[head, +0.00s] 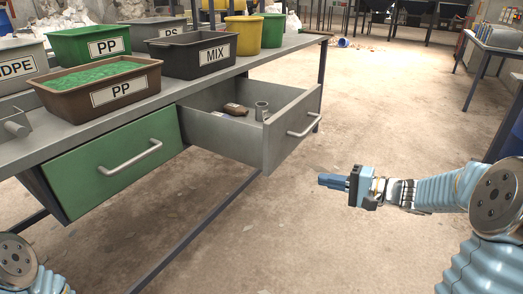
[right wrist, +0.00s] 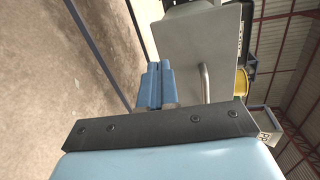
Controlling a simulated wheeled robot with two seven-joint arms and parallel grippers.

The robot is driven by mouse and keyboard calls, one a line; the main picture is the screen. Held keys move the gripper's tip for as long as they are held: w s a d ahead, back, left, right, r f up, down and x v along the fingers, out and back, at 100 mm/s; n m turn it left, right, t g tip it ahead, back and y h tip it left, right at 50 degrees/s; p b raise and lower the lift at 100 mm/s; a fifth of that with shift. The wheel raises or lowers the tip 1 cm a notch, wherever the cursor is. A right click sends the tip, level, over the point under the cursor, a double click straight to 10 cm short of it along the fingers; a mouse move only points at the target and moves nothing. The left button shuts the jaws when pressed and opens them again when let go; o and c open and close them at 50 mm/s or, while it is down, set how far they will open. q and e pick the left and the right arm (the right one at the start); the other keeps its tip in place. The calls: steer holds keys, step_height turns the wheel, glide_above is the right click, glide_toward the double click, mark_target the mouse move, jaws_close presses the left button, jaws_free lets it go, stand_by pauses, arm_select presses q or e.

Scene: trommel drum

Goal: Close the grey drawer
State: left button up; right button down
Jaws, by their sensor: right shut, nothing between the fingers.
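The grey drawer (head: 292,135) is pulled well out from under the workbench, to the right of a shut green drawer (head: 115,165). Its bar handle (head: 303,125) is on its front face. Inside lie a brown item and a small grey cylinder (head: 262,110). My right gripper (head: 322,181) is shut and empty, to the right of and a little below the drawer front in the head view, apart from it. In the right wrist view the shut fingers (right wrist: 158,68) point toward the grey drawer front (right wrist: 195,50) and its handle (right wrist: 206,82). My left gripper is out of view.
On the workbench (head: 170,97) stand several labelled bins, among them a brown PP bin (head: 60,103) with green granules, a MIX bin (head: 190,65) and a yellow bucket (head: 243,48). The floor in front of the drawer is clear. Another table (head: 490,45) stands far right.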

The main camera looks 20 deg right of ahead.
step_height(320, 180, up, 5)
steer(key=d+t, duration=0.1)
steer(key=t, duration=0.1)
steer(key=p, duration=0.2)
glide_toward(276, 144)
steer(key=shift+n+y, duration=0.3)
steer(key=x, duration=0.6)
steer(key=shift+w+a+f, duration=0.15)
steer(key=shift+w, duration=0.2)
steer(key=shift+w, duration=0.1)
